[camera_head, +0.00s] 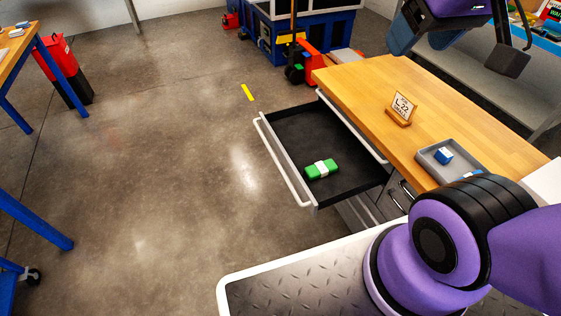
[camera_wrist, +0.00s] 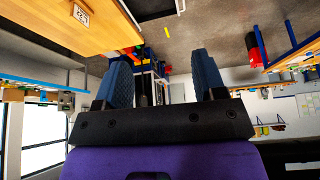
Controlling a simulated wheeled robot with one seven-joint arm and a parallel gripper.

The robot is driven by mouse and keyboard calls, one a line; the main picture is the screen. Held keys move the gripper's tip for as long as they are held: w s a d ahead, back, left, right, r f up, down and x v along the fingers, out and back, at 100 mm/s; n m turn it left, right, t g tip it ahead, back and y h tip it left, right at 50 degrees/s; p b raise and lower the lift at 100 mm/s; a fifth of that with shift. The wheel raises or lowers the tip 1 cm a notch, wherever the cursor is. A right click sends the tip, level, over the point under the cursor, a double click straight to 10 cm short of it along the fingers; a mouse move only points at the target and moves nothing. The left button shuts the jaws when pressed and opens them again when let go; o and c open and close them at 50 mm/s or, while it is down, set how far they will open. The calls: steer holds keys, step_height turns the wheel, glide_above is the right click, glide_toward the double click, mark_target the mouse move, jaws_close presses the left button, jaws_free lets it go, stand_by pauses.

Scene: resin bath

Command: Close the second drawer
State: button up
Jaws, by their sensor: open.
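An open drawer (camera_head: 260,126) sticks out to the left from the wooden-topped workbench (camera_head: 360,85) in the head view. It has a dark inside and a light bar handle (camera_head: 285,168) on its front. It lies just below a shut top drawer, whose handle (camera_head: 352,125) runs along the bench edge. A green block with a white band (camera_head: 321,169) lies inside the open drawer. My gripper (camera_wrist: 165,80) is open and empty in the wrist view. In the head view it is partly cut off at the top right, above the bench and apart from the drawer.
On the bench stand a small sign (camera_head: 402,107) and a grey tray (camera_head: 430,164) with blue-and-white items. More shut fronts with handles (camera_head: 401,194) sit below. A red pallet jack (camera_head: 313,65) and blue cabinet (camera_head: 275,40) stand behind. The floor (camera_head: 170,190) left of the drawer is clear.

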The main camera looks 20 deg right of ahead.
steer(key=shift+w+n, duration=0.3)
steer(key=shift+w, duration=0.1)
steer(key=c, duration=0.3)
steer(key=w+n, duration=0.2)
steer(key=w, duration=0.1)
steer(key=w+n+g, duration=0.1)
steer(key=w, duration=0.1)
steer(key=shift+w+f+h, duration=0.1)
steer(key=shift+f+h, duration=0.15)
steer(key=shift+h, duration=0.05)
jaws_close()
steer(key=w+a+f+n+g+h, duration=0.2)
steer(key=w+a+f+n, duration=0.1)
steer(key=w+f+n, duration=0.65)
steer(key=w+a+f+n+g+h, duration=0.25)
steer(key=w+f+n, duration=0.4)
steer(key=w, duration=0.65)
steer(key=w+a+f+n+h, duration=0.1)
steer(key=w+a+f+n, duration=0.25)
steer(key=f, duration=0.55)
steer(key=w+a+f+n+h, duration=0.1)
steer(key=w+a+f+n, duration=0.2)
steer(key=f, duration=0.5)
steer(key=n+t+h, duration=0.1)
steer(key=n+h, duration=0.1)
steer(key=n, duration=0.9)
glide_toward(288, 164)
steer(key=shift+x, duration=3.5)
